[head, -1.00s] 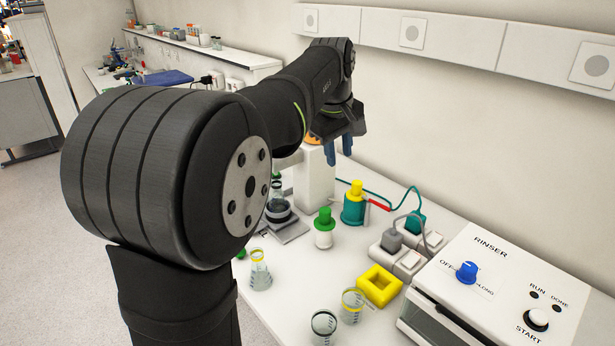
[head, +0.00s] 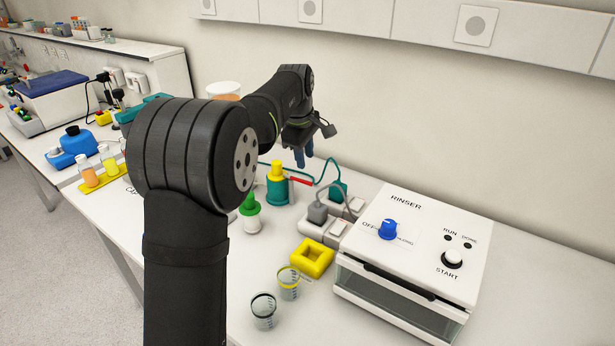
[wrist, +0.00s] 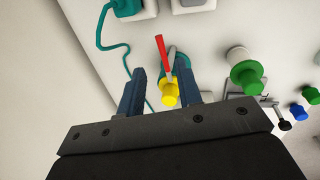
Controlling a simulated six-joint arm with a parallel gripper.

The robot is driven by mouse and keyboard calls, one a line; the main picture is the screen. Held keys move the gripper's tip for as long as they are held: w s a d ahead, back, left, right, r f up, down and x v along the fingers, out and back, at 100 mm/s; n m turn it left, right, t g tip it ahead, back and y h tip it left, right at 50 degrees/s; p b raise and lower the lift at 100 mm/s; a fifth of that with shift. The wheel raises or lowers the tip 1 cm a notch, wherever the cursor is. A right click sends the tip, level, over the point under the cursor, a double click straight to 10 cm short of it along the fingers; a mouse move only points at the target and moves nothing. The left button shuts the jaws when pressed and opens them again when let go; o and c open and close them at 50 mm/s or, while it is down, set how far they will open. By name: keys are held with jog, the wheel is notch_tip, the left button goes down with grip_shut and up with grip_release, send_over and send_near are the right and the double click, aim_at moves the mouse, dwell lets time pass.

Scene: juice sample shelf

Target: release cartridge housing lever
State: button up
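A teal cartridge housing (head: 279,191) with a yellow top (head: 277,168) stands upright on the bench in the head view. A red lever (head: 301,182) sticks out from its right side. In the wrist view the red lever (wrist: 162,50), the yellow top (wrist: 169,96) and part of the teal housing (wrist: 183,63) show between or just beyond the fingers. My gripper (wrist: 161,76) is open, with a wide gap between its blue fingers. In the head view my gripper (head: 303,155) hangs above and a little right of the yellow top. No contact with the lever is visible.
A white and green bottle (head: 251,218) stands near the housing. A power strip (head: 331,226) with plugs, a yellow square holder (head: 312,258) and the rinser (head: 410,250) are to the right. Two beakers (head: 264,311) (head: 289,284) stand in front. A teal cable (wrist: 112,45) runs close by.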

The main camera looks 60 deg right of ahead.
aim_at(308, 182)
jog(key=f, duration=0.2)
jog(key=d+f, duration=0.1)
jog(key=f, duration=0.5)
jog(key=shift+w+d+f, duration=0.1)
jog(key=shift+d, duration=0.2)
grip_shut()
